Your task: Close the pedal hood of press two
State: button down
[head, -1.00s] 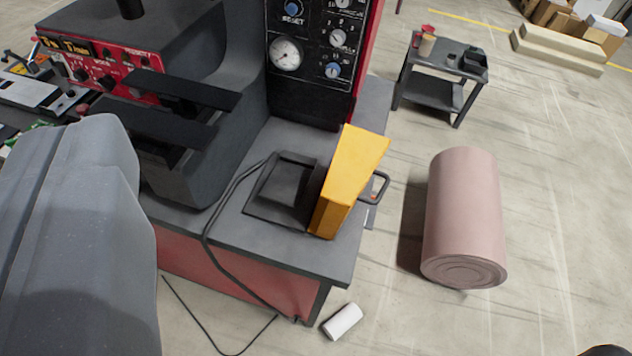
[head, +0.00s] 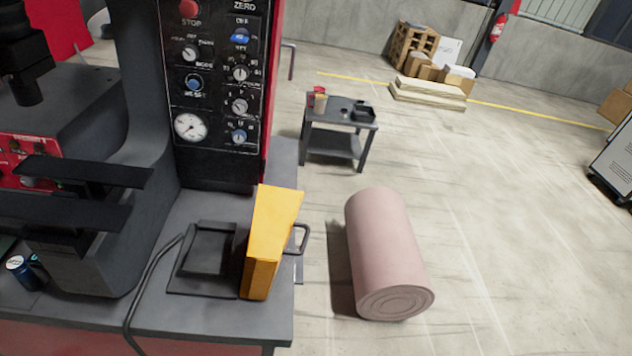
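The yellow pedal hood (head: 270,240) stands open on its edge on the grey table of the press (head: 225,60). Its dark handle (head: 299,240) sticks out on the right side, past the table's right edge. The flat dark pedal (head: 207,250) lies uncovered just left of the hood. No marking shows which press this is.
A black cable (head: 150,280) runs over the table left of the pedal.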

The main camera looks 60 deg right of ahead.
aim_at(276, 208)
jog(key=k, duration=1)
jog(key=z, duration=0.5)
jog(key=i, duration=1)
jog(key=u, duration=0.05)
